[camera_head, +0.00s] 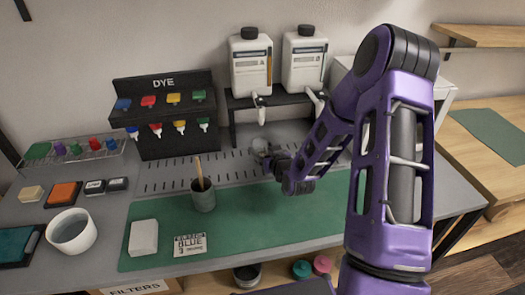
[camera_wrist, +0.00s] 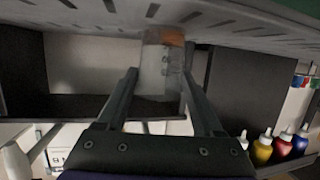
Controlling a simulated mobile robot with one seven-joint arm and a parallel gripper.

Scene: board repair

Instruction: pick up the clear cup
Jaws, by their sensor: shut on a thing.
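The clear cup (camera_wrist: 161,66) shows in the wrist view as a see-through shape between the two fingers, with faint markings on it and an orange patch near its upper end. My gripper (camera_wrist: 158,76) is shut on it, one finger along each side. In the head view the cup (camera_head: 260,145) is a small pale shape at the fingertips. My gripper (camera_head: 268,154) is there, in front of the black shelf and over the grey slotted strip. I cannot tell whether the cup touches the surface below.
Two white jugs (camera_head: 250,63) with taps stand on the black shelf (camera_head: 240,102) behind my gripper. The dye rack (camera_head: 165,110) stands to the left. A grey pot (camera_head: 203,197) with a stick is on the green mat (camera_head: 285,215). The mat's right part is clear.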

